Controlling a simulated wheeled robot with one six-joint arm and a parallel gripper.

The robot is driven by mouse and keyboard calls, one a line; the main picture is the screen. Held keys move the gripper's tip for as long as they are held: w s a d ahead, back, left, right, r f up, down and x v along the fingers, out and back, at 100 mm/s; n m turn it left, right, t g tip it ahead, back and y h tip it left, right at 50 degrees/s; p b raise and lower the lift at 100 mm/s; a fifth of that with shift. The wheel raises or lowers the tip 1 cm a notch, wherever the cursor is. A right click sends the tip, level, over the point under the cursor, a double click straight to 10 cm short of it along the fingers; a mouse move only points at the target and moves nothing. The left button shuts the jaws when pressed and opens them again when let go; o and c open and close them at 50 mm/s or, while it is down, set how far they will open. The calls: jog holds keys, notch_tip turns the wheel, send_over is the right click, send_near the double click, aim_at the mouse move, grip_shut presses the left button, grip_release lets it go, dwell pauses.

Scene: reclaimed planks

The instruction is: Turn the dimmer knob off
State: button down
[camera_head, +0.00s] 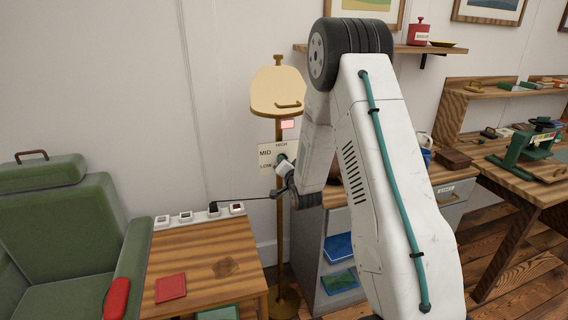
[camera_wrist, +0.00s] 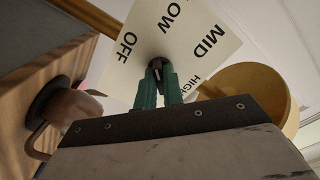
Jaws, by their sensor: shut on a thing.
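The dimmer plate (camera_head: 265,155) is a cream panel on the floor lamp's pole. HIGH, MID and LOW show on it in the head view. In the wrist view the plate (camera_wrist: 200,35) shows OFF, LOW, MID and part of HIGH. My gripper (camera_head: 283,161) is at the right part of the plate. In the wrist view its green fingers (camera_wrist: 158,80) are shut on the small dark dimmer knob (camera_wrist: 156,66). The fingers hide most of the knob, and I cannot tell which mark it points to. The lamp (camera_head: 277,92) has a tan round head above a small pink-red patch (camera_head: 288,124).
A wooden side table (camera_head: 205,262) with a red square (camera_head: 171,288) stands below left. White sockets (camera_head: 186,216) line its back, with a dark cord running to the lamp. A green armchair (camera_head: 60,240) is at left. A grey shelf unit (camera_head: 312,262) stands behind my arm.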

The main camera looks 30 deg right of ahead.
jog(key=shift+f+n, duration=0.1)
jog(key=shift+n, duration=4.1)
jog(key=c, duration=1.5)
grip_release()
jog(key=v, duration=0.8)
